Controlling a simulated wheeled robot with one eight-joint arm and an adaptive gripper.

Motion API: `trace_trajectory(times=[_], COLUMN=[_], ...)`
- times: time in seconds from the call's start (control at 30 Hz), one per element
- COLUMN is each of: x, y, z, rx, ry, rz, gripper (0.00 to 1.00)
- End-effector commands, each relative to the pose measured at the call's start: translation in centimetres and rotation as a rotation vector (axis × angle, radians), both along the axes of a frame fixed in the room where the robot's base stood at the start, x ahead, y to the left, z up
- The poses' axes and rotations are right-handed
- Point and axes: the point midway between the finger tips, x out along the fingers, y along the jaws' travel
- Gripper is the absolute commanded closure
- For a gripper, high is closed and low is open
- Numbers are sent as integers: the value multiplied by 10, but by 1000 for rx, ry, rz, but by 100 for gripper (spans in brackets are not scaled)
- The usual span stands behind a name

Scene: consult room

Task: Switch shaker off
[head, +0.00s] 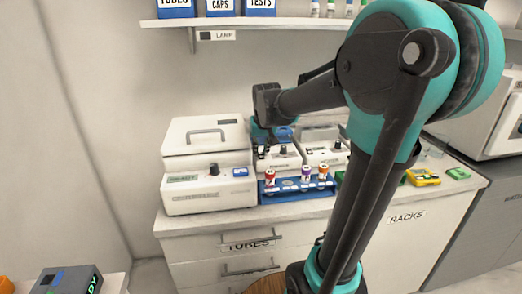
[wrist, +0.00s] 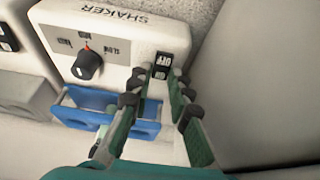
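The shaker (wrist: 140,35) is a white unit with an upside-down SHAKER label in the wrist view. It has a black speed knob (wrist: 88,66) with a red mark, and a blue holder (wrist: 95,104) on top. Its small black ON/OFF switch (wrist: 162,68) lies just beyond my fingertips; which way it is set I cannot tell. My gripper (wrist: 162,82) has its two fingers apart, with nothing between them; whether they touch the panel is unclear. In the head view the shaker (head: 284,161) appears as the middle unit, with my gripper (head: 262,136) above its left side.
A large white lidded unit (head: 190,190) stands close on the left, and another white unit (head: 325,155) on the right. A blue rack (head: 290,196) with capped tubes stands in front. A shelf (head: 250,21) hangs above. Yellow and green items (head: 423,177) lie at the right.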

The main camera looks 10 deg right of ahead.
Motion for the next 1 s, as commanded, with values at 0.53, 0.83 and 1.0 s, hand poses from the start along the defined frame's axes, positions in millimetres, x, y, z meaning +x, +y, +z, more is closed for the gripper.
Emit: trace_trajectory(times=[0.53,0.83,1.0], x=[-2,-22,-34], y=[0,0,0], z=[6,53,81], rx=[0,0,0], ry=[1,1,1], rz=[0,1,1], gripper=[62,62,62])
